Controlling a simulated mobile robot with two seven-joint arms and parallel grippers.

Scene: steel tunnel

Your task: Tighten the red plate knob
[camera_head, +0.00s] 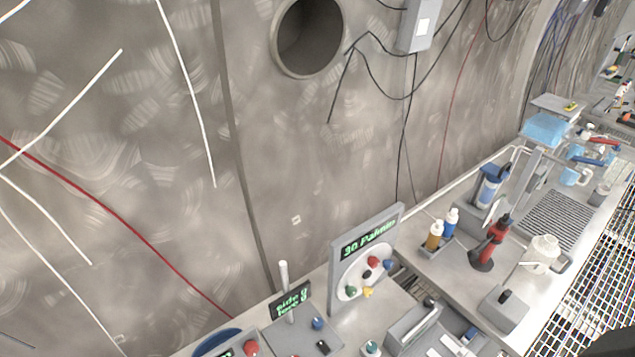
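A grey upright panel (336,262) with a green-lit display stands on the bench at lower centre. It carries a round white plate (352,277) with small coloured knobs. The red knob (373,262) is at the plate's upper part. A blue knob (388,265) is to its right, a dark knob (367,273) below it, and green (351,291) and yellow (368,292) knobs are at the bottom. How tight the red knob is cannot be seen. Neither gripper shows.
Another red knob (251,348) sits at the bottom edge, near a small display (290,301) and a white rod (284,275). Bottles (434,236), a red-and-black tool (490,246) and a white jug (543,252) stand on the right bench. A curved steel wall rises behind.

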